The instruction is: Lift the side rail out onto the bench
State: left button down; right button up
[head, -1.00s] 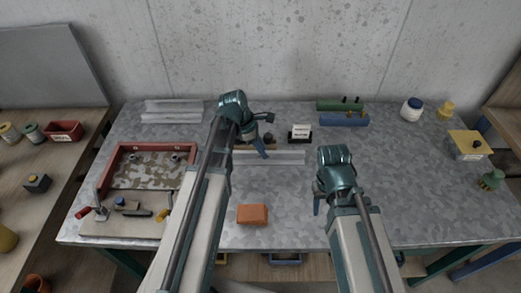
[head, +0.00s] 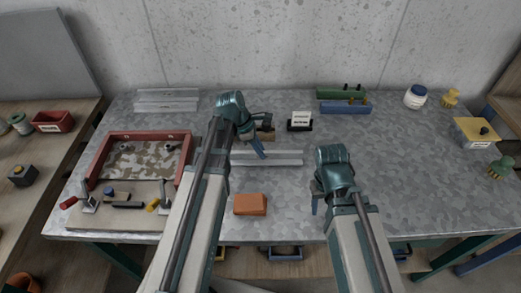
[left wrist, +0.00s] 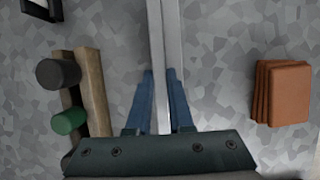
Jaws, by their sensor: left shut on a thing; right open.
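My left gripper (head: 259,150) is shut on a long grey metal rail, which I take to be the side rail (head: 285,158). The rail lies crosswise in the middle of the head view. In the left wrist view the rail (left wrist: 166,60) runs between the two blue fingers (left wrist: 160,100). Whether it touches the bench (head: 400,170) is hard to tell. My right gripper (head: 316,197) is open and empty, to the right of the rail and nearer the front edge.
A wooden block (left wrist: 95,95) with dark and green knobs is close beside the left gripper. An orange block (head: 250,205) lies in front. A red-rimmed tray (head: 101,165) is at left, other rails (head: 167,99) behind it. The right side of the bench has free room.

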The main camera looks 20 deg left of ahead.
pick_arm(q)
jog(key=shift+f+b, duration=0.55)
jog(key=shift+f, duration=0.05)
pick_arm(e)
jog(key=shift+f, duration=0.6)
pick_arm(q)
jog(key=c, duration=0.7)
grip_release()
jog(key=p+v, duration=1.2)
jog(key=v, duration=0.2)
jog(key=shift+p, duration=0.4)
pick_arm(e)
notch_tip(320, 180, up, 13)
pick_arm(q)
jog(key=shift+f, duration=0.1)
pick_arm(e)
jog(key=shift+f, duration=0.1)
